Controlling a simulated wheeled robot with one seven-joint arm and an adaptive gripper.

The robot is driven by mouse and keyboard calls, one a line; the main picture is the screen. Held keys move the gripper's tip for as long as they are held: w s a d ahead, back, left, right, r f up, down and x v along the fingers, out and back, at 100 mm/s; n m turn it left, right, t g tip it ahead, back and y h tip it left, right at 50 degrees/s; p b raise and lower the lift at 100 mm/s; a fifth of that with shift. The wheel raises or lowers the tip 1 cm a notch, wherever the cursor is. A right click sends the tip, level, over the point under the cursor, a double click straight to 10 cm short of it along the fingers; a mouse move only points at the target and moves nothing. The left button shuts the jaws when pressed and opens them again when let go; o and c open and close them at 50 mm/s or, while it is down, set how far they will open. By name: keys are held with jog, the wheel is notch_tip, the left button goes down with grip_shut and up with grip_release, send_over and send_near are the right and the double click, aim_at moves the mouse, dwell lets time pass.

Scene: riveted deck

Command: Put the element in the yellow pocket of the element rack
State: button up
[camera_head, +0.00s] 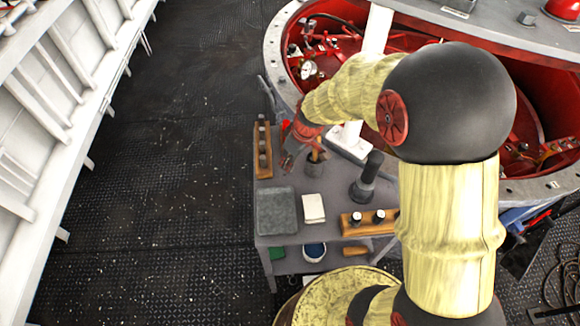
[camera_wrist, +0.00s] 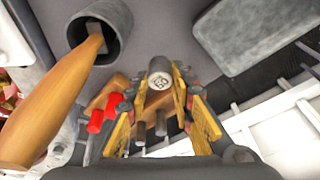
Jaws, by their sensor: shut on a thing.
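My gripper (camera_wrist: 160,92) is shut on the element (camera_wrist: 160,74), a small grey cylinder with a dark mark on its pale end face, which points toward the wrist camera. In the head view my gripper (camera_head: 290,152) is over the left part of the grey cart, and I cannot make out the element there. A wooden rack (camera_head: 263,160) with several dark upright pieces stands at the cart's left edge, close to my gripper. A second wooden rack (camera_head: 352,229) with white-topped pieces is at the front right. I cannot make out a yellow pocket on either rack.
On the cart, a wooden handle (camera_wrist: 45,115) stands in a grey cup (camera_wrist: 118,14). A grey tray (camera_head: 276,211), a white cloth (camera_head: 314,208) and a dark upright tool (camera_head: 369,178) share the top. A round red-lined vessel (camera_head: 275,50) stands behind. Open floor lies left.

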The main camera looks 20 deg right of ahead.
jog(key=shift+f+b, duration=0.45)
jog(key=shift+f, duration=1.1)
jog(key=shift+f, duration=0.2)
jog(key=o, duration=1.1)
jog(key=shift+r, duration=0.1)
jog(key=shift+c, duration=0.2)
jog(key=shift+r, duration=0.1)
